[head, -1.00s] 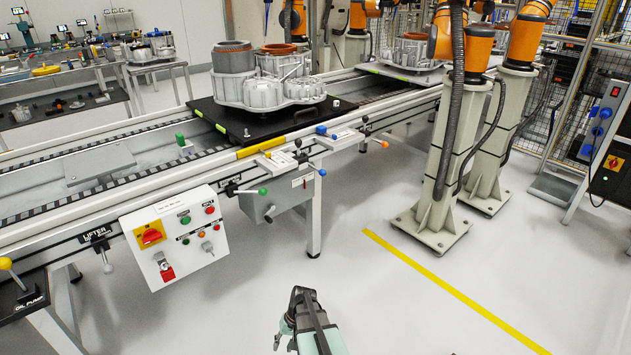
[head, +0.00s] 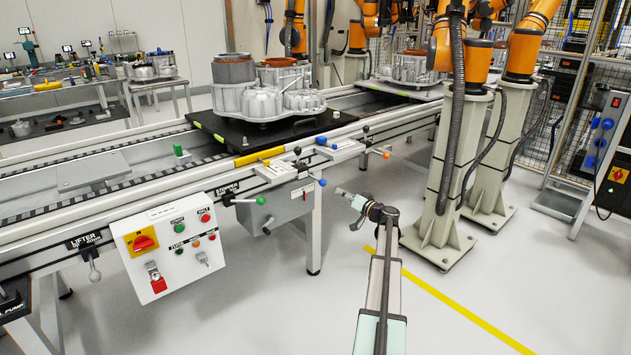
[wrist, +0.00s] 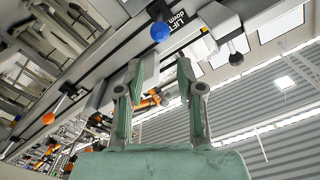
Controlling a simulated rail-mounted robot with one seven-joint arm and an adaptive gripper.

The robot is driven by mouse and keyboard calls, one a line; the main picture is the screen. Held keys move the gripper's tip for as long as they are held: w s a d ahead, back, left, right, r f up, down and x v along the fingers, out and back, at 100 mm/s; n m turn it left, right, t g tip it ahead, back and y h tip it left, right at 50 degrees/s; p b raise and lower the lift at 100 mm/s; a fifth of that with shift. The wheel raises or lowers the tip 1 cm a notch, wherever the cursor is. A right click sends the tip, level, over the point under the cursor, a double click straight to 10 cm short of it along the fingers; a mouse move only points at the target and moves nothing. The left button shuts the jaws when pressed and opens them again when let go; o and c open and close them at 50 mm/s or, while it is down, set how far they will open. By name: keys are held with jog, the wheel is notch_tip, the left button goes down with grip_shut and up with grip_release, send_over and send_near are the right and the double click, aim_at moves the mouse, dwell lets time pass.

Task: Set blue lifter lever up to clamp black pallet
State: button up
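The black pallet (head: 222,128) lies on the conveyor rails in the head view, carrying a metal stator housing (head: 268,100). A lever with a blue ball (head: 323,182) sticks out from the conveyor's front side below the pallet. In the wrist view a blue ball (wrist: 160,31) shows near a partly readable "LIFT… down" label (wrist: 183,18); it lies beyond and above the left fingertip, apart from it. My gripper (head: 347,207) is in free air to the right of the blue-ball lever in the head view. In the wrist view my gripper (wrist: 158,66) is open and empty.
A green-ball lever (head: 228,201) sits left of the blue one. A control box (head: 170,242) hangs on the conveyor front. More blue knobs (head: 321,140) stand along the rail. A black ball lever (wrist: 236,58) shows in the wrist view. Robot pedestals (head: 455,170) stand right; floor in front is clear.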

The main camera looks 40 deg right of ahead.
aim_at(315, 178)
jog(key=w, duration=1.1)
jog(key=w+d, duration=0.1)
jog(key=w, duration=0.5)
jog(key=shift+w, duration=0.1)
grip_shut()
